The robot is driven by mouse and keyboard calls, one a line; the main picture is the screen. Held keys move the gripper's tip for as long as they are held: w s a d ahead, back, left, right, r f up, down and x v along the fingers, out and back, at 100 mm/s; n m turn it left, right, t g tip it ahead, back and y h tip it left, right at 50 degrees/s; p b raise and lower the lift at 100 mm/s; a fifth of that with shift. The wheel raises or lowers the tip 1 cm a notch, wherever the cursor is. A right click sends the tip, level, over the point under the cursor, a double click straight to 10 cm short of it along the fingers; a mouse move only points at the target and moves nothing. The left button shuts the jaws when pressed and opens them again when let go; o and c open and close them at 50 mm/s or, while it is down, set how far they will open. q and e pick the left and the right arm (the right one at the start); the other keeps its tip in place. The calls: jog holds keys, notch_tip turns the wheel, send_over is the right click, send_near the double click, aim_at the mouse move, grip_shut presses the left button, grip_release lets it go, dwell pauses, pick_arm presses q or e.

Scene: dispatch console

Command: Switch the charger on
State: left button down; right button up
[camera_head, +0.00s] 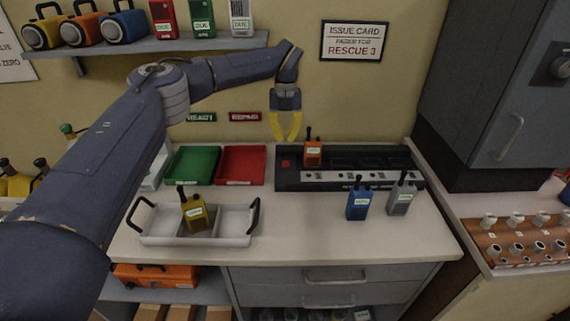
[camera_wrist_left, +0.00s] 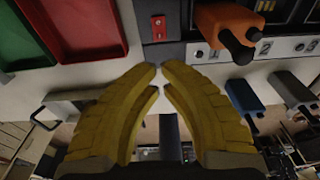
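The charger (camera_head: 350,180) is a long dark unit at the back of the bench with a pale strip along its front. Its red switch (camera_head: 286,163) is at the left end and also shows in the left wrist view (camera_wrist_left: 158,27). An orange radio (camera_head: 313,152) stands in the charger beside the switch, and shows large in the left wrist view (camera_wrist_left: 228,28). My left gripper (camera_head: 285,138) hangs above the charger's left end, pointing down, apart from the switch. Its yellow fingers are empty, with a narrow gap between the tips (camera_wrist_left: 160,68). My right gripper is not seen.
A blue radio (camera_head: 359,203) and a grey radio (camera_head: 401,196) stand in front of the charger. Green (camera_head: 192,166) and red (camera_head: 241,165) trays lie left of it. A white handled tray (camera_head: 235,222) holds a yellow radio (camera_head: 194,210). The bench middle is clear.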

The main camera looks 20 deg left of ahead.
aim_at(286, 170)
pick_arm(q)
jog(key=shift+s+d+f, duration=0.1)
jog(key=shift+s+f, duration=0.1)
jog(key=shift+f, duration=1.45)
jog(key=shift+s+d+f, duration=0.1)
jog(key=shift+s+f, duration=0.05)
jog(key=shift+f, duration=1.55)
jog(key=shift+s+f, duration=0.2)
jog(key=shift+f, duration=1.45)
